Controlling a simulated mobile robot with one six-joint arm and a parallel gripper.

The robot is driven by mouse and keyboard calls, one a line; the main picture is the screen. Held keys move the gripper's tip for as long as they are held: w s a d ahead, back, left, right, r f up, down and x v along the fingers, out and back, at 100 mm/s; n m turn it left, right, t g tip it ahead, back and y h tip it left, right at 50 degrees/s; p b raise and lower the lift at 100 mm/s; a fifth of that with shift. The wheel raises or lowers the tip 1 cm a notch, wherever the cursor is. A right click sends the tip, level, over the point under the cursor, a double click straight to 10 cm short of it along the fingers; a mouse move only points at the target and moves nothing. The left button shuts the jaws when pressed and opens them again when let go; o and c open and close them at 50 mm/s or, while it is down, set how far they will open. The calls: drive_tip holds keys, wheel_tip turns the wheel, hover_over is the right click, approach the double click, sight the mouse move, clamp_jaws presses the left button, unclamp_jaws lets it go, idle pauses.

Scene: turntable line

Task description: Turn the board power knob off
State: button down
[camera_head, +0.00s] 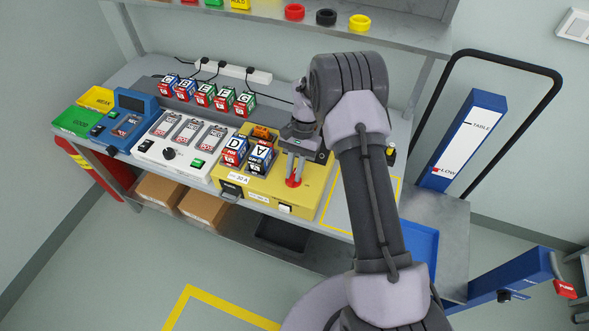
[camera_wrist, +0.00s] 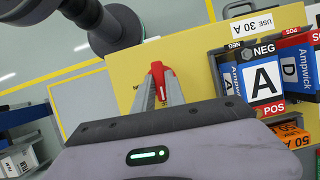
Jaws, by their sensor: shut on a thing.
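The yellow board (camera_head: 265,200) stands on the workbench, with a red knob (camera_head: 291,183) on its top face. My gripper (camera_head: 295,177) points down at the knob, its two fingers closed on it from both sides. In the wrist view, the red knob (camera_wrist: 159,78) shows between the fingertips of my gripper (camera_wrist: 157,90). The fingers hide part of the knob, so its exact setting cannot be told. Batteries marked A (camera_wrist: 264,80) and D (camera_wrist: 293,68) sit in the board beside my gripper.
An orange fuse (camera_head: 262,133) sits behind the batteries. A white charger unit (camera_head: 180,145) and a blue tester (camera_head: 128,123) stand to the left. A row of boxed batteries (camera_head: 203,95) is behind. A shelf (camera_head: 280,28) overhangs the back. A yellow-outlined area (camera_head: 360,205) right of the board is clear.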

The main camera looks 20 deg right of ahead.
drive_tip(key=shift+n, duration=0.4)
drive_tip(key=c, duration=1.4)
unclamp_jaws()
drive_tip(key=p+v, duration=0.4)
drive_tip(key=v, duration=1.3)
drive_tip(key=shift+w+a+r, duration=0.1)
drive_tip(key=shift+w+r, duration=0.05)
drive_tip(key=shift+r, duration=0.05)
